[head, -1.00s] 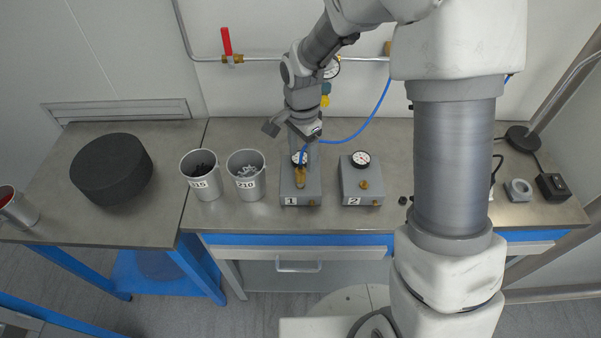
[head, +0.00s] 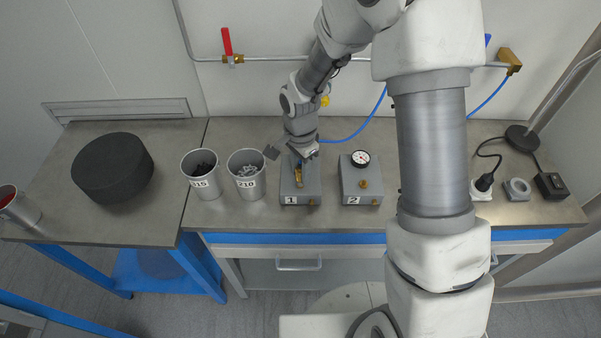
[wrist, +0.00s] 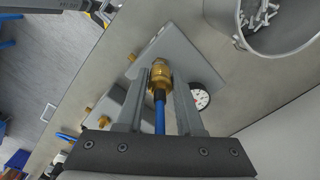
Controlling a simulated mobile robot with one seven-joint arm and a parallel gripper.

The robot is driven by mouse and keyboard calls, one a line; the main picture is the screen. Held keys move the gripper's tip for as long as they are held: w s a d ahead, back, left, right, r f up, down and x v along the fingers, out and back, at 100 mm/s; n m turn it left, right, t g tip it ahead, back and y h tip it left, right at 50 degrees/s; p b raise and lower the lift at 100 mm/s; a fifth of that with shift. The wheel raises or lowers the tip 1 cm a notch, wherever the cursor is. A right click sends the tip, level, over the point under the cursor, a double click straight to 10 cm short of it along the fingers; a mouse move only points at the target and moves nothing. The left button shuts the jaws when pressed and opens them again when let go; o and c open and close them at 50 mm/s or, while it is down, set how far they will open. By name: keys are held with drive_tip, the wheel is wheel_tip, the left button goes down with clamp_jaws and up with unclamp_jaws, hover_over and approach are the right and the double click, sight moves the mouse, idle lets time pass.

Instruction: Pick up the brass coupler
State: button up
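The brass coupler (wrist: 161,74), with a blue hose (wrist: 160,115) running from its end, is between the two fingers of my gripper (wrist: 161,82) in the wrist view. The fingers stand on either side of it, apart, with only a narrow gap; contact cannot be made out. In the head view, the coupler (head: 299,176) shows at the grey box marked 1 (head: 314,182), just below my gripper (head: 288,152). Whether it rests on the box surface is not clear. My gripper hides part of the box and its gauge, which shows in the wrist view (wrist: 201,99).
A second grey box marked 2 (head: 351,185) with a gauge stands to the right. Two cups, 215 (head: 205,188) and 210 (head: 249,187), stand close on the left. A black round block (head: 112,168) is farther left. The bench (head: 240,138) behind the cups is clear.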

clamp_jaws()
drive_tip(key=shift+r, duration=0.65)
drive_tip(key=r, duration=0.1)
drive_tip(key=d+r, duration=0.1)
drive_tip(key=r, duration=0.1)
drive_tip(key=shift+w+d+r+b, duration=0.15)
drive_tip(key=shift+r+b, duration=0.1)
drive_tip(key=shift+b, duration=0.1)
drive_tip(key=w+d+r, duration=0.1)
drive_tip(key=d+r, duration=0.5)
drive_tip(key=d, duration=0.4)
drive_tip(key=shift+w+d+b, duration=0.15)
drive_tip(key=shift+w+b, duration=0.1)
drive_tip(key=shift+b, duration=0.15)
drive_tip(key=shift+r, duration=0.1)
